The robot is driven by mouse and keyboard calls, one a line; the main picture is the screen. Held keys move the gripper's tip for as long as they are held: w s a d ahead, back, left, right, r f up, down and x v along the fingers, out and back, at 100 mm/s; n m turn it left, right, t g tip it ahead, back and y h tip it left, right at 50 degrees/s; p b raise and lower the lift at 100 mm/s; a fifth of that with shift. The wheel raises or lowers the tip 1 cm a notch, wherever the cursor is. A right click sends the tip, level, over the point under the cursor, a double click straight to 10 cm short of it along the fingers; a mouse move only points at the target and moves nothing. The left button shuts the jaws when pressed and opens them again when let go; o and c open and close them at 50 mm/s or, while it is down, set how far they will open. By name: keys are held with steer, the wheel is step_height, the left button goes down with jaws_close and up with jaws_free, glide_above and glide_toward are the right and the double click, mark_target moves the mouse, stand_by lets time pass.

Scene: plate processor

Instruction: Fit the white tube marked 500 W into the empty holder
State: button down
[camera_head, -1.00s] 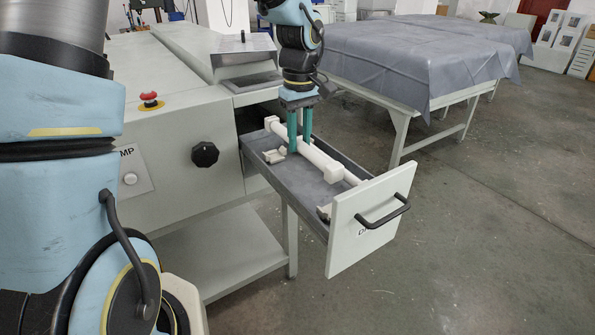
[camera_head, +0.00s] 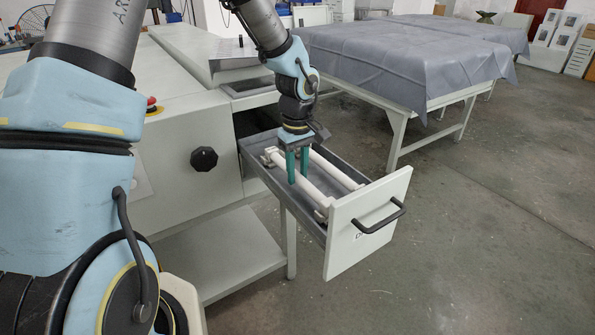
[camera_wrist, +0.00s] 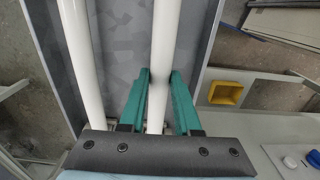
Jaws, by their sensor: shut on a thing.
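My gripper (camera_head: 298,180) is shut on a white tube (camera_head: 314,194), with one teal finger on either side. The tube lies lengthwise low in the left half of the open drawer, in line with the small holder parts at its ends. I cannot tell whether it is seated or just above them. In the wrist view the held tube (camera_wrist: 163,45) runs between the fingers (camera_wrist: 161,76). A second white tube (camera_head: 338,173) lies parallel on the right side of the drawer; it also shows in the wrist view (camera_wrist: 82,55). No 500 W mark is readable.
The grey drawer (camera_head: 252,160) has a white front panel (camera_head: 345,255) with a black handle (camera_head: 380,217). The machine body (camera_head: 170,175) with a black knob (camera_head: 204,159) stands left. A covered table (camera_head: 400,55) stands behind; the floor at right is clear.

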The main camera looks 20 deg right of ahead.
mark_target(297, 174)
steer(key=c, duration=0.6)
jaws_free()
step_height(297, 174, up, 12)
steer(key=b, duration=0.2)
steer(key=s+a+f+m, duration=0.1)
steer(key=a, duration=0.9)
steer(key=s+a+f+m+t, duration=0.1)
steer(key=a, duration=0.9)
steer(key=s+a+f+m, duration=0.1)
steer(key=s+a+f, duration=0.1)
steer(key=a, duration=0.8)
steer(key=shift+a+f+t, duration=0.1)
steer(key=shift+t, duration=0.2)
